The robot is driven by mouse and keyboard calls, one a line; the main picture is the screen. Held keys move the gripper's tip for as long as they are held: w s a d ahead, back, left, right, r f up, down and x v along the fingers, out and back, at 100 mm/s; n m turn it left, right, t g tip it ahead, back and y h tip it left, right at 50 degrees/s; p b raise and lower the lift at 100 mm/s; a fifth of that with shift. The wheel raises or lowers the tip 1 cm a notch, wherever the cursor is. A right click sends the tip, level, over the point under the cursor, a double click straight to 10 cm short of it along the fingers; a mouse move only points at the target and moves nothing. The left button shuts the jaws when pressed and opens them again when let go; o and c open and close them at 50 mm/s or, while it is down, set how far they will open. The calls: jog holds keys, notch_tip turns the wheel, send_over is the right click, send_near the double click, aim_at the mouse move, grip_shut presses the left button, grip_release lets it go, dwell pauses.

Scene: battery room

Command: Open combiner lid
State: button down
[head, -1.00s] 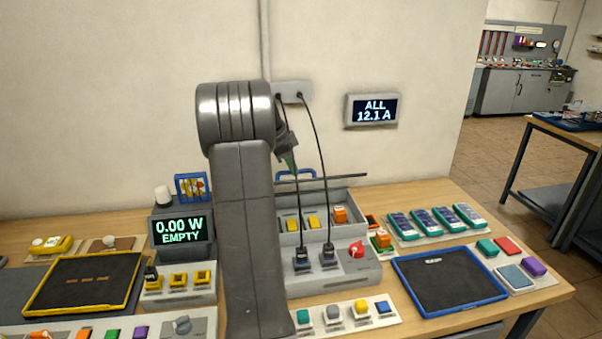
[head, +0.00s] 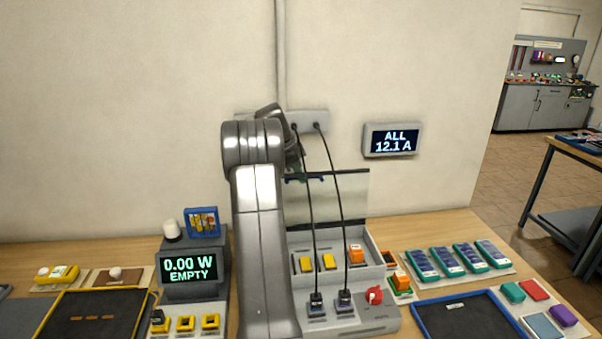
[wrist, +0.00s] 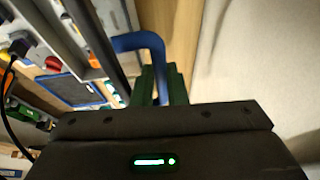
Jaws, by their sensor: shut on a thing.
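The combiner box (head: 385,312) stands on the bench, with yellow and orange parts inside its open tray. Its lid (head: 345,195) stands raised and roughly upright at the back, a pale panel with a dark top edge. My gripper (head: 304,177) is at the lid's upper left, mostly hidden behind my arm and a cable. In the wrist view, the green fingers of my gripper (wrist: 162,85) are shut on the blue lid handle (wrist: 142,42); their tips are partly hidden. The dark lid edge (wrist: 98,42) runs beside the handle.
Two black cables (head: 333,190) hang from the wall box to plugs on the combiner front, close by my arm. A red knob (head: 374,295) is right of them. A wall display (head: 391,139) reads ALL 12.1 A. A blue-rimmed tray (head: 465,312) lies at right.

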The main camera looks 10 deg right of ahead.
jog(key=shift+w+f, duration=0.5)
jog(key=shift+f, duration=0.05)
jog(key=c, duration=1.5)
grip_release()
jog(key=shift+w, duration=0.1)
jog(key=shift+o, duration=0.2)
jog(key=shift+r, duration=0.15)
jog(key=v, duration=1.4)
jog(key=shift+b, duration=0.3)
